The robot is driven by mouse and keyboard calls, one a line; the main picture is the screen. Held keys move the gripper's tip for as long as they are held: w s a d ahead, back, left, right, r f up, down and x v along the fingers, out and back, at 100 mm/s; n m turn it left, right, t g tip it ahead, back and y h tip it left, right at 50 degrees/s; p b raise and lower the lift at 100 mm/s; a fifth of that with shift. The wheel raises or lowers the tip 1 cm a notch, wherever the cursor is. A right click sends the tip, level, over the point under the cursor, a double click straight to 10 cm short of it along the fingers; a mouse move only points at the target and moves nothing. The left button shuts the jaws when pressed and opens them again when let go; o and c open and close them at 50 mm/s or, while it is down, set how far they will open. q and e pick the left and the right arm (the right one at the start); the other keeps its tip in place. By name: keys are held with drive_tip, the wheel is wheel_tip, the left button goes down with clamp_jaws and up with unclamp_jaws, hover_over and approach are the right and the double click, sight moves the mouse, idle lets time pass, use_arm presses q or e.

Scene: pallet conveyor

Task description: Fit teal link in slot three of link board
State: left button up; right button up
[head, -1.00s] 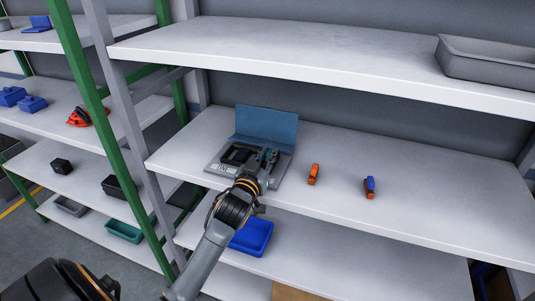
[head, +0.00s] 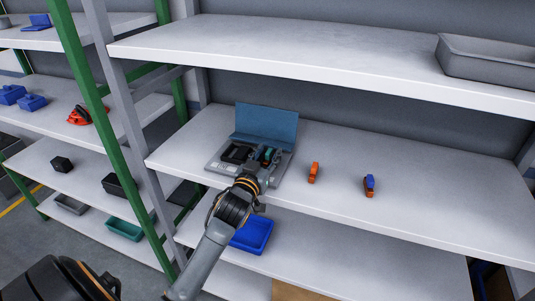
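The link board (head: 214,167) is a grey tray with a raised blue-teal back panel (head: 266,123), on the middle shelf. Dark parts lie in its left half. My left gripper (head: 268,156) is over the board's right half, its fingers pointing toward the back panel. The fingers look spread apart, with a small teal piece, seemingly the teal link (head: 268,153), showing between them. The fingers and wrist hide much of that half, so I cannot make out the slots or how the link is seated. My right gripper is not in view.
An orange item (head: 313,173) and a blue-and-orange item (head: 369,186) stand on the shelf to the right. A blue bin (head: 252,236) is on the shelf below. A green upright (head: 108,130) stands to the left. The right part of the middle shelf is clear.

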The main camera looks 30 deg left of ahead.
use_arm(q)
drive_tip(key=v, duration=1.2)
drive_tip(key=shift+d, duration=0.1)
idle(0.4)
